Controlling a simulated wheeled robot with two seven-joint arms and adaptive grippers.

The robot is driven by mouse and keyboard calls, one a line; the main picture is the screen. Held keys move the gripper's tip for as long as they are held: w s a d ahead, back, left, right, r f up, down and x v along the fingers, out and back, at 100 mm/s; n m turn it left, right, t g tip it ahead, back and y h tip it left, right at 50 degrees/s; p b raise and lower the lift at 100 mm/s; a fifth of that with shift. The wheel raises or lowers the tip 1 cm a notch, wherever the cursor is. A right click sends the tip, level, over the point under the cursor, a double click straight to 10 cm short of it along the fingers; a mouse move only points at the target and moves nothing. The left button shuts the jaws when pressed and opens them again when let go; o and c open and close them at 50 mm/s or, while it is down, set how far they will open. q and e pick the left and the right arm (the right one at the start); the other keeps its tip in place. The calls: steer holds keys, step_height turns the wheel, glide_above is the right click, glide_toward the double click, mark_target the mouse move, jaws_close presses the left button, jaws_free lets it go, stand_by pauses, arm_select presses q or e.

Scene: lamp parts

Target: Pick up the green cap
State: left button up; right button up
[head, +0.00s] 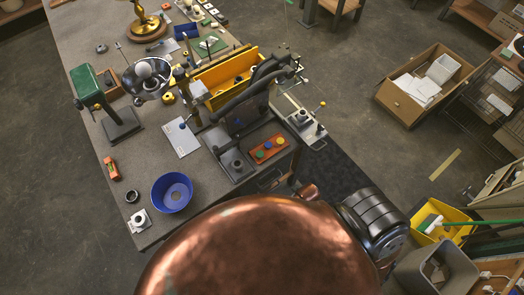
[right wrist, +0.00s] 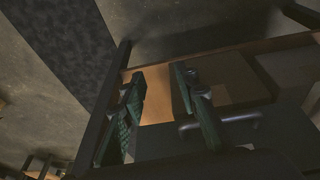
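The green cap (head: 260,154) looks like the small round green piece on the orange-red tray (head: 254,161), beside a yellow and a blue piece. The tray lies near the bench's right edge, right of a dark metal fixture. My right gripper (right wrist: 165,112) shows in the right wrist view with its two green-padded fingers apart and nothing between them. Beyond them are a wooden panel and a bar handle (right wrist: 220,119); the cap is not seen there. In the head view the right gripper is low beside the bench edge, partly hidden by my arm. My left gripper is not in view.
A blue bowl (head: 172,193) stands at the bench's near end. A black press (head: 235,115) and yellow bin (head: 226,78) stand behind the tray. A green-headed machine (head: 90,88) is at left. A cardboard box (head: 411,86) sits on the floor at right.

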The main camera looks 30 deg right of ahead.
steer(key=w+a+r+t+p, duration=0.1)
steer(key=w+r+p, duration=0.1)
steer(key=r, duration=0.9)
steer(key=w+r+p, duration=0.2)
steer(key=w+r, duration=0.1)
steer(key=r, duration=0.9)
steer(key=n+t+y+p, duration=0.2)
steer(key=n+y, duration=0.1)
steer(key=n, duration=0.3)
glide_toward(261, 154)
steer(key=shift+w+a+f, duration=0.25)
steer(key=shift+a+f, duration=0.05)
steer(key=shift+f, duration=0.2)
steer(key=shift+w+a+f, duration=0.25)
steer(key=shift+a+f, duration=0.05)
steer(key=shift+f, duration=0.2)
steer(key=shift+w+r+g+y, duration=0.2)
steer(key=shift+r+g+y, duration=0.1)
steer(key=shift+n+g, duration=0.3)
steer(key=shift+w+d+p+x, duration=0.1)
steer(key=shift+d+x, duration=0.1)
steer(key=shift+x, duration=0.85)
steer(key=shift+w+d+p+x, duration=0.1)
steer(key=shift+d+x, duration=0.1)
steer(key=shift+x, duration=0.85)
steer(key=shift+d+p+x, duration=0.1)
steer(key=shift+d+x, duration=0.05)
steer(key=shift+x, duration=0.9)
steer(key=shift+f, duration=0.1)
steer(key=shift+c, duration=0.5)
